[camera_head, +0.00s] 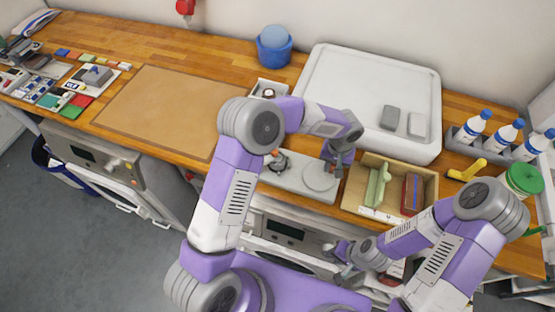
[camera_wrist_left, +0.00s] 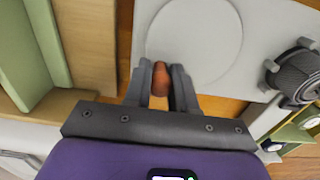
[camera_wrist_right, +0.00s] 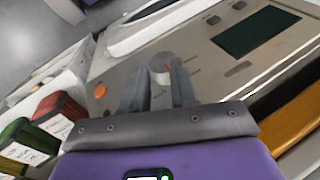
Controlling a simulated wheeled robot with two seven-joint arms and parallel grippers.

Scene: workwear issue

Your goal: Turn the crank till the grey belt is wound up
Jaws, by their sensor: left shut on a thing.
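The winder is a pale grey plate (camera_head: 297,181) near the counter's front edge, with a flat round disc (camera_head: 319,175) at its right. A dark grey ribbed roll (camera_head: 279,162), apparently the wound belt, stands at its left; it also shows in the left wrist view (camera_wrist_left: 298,74). My left gripper (camera_head: 333,167) is shut on a brown-orange knob (camera_wrist_left: 160,78), apparently the crank handle, beside the disc's edge. The crank's arm is hidden and I see no loose belt end. My right gripper (camera_wrist_right: 160,88) is open and empty, low in front of the appliance panel.
A wooden box (camera_head: 349,197) with a green and a red item stands right of the winder. A white tray (camera_head: 330,82) lies behind. Bottles (camera_head: 473,127) and a yellow tool (camera_head: 466,171) are at the right. A brown mat (camera_head: 160,108) lies bare at left.

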